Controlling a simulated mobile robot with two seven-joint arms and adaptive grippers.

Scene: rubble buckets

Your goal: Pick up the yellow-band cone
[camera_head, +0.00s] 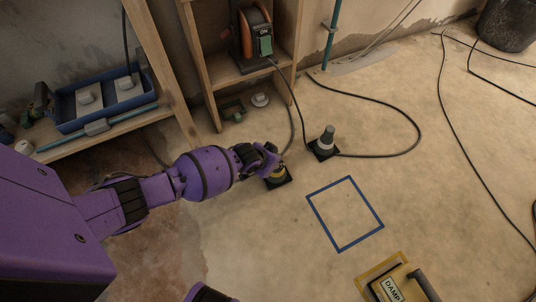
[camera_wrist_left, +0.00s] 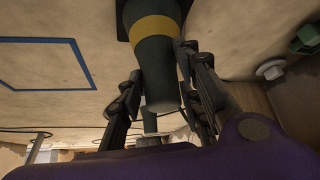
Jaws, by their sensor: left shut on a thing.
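The yellow-band cone (camera_head: 278,175) is dark with a square black base and appears to stand on the floor, its top hidden by my left gripper (camera_head: 266,157). In the left wrist view the cone (camera_wrist_left: 157,75) shows its yellow band and tapered body. My left gripper (camera_wrist_left: 163,62) is shut on it, with a dark finger on each side of the body below the band. My right gripper is not in view.
A second cone with a pale band (camera_head: 326,142) stands to the right. A blue taped square (camera_head: 345,245) marks clear floor. A wooden shelf (camera_head: 222,75), blue tray (camera_head: 75,122) and black cable (camera_head: 412,120) are behind.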

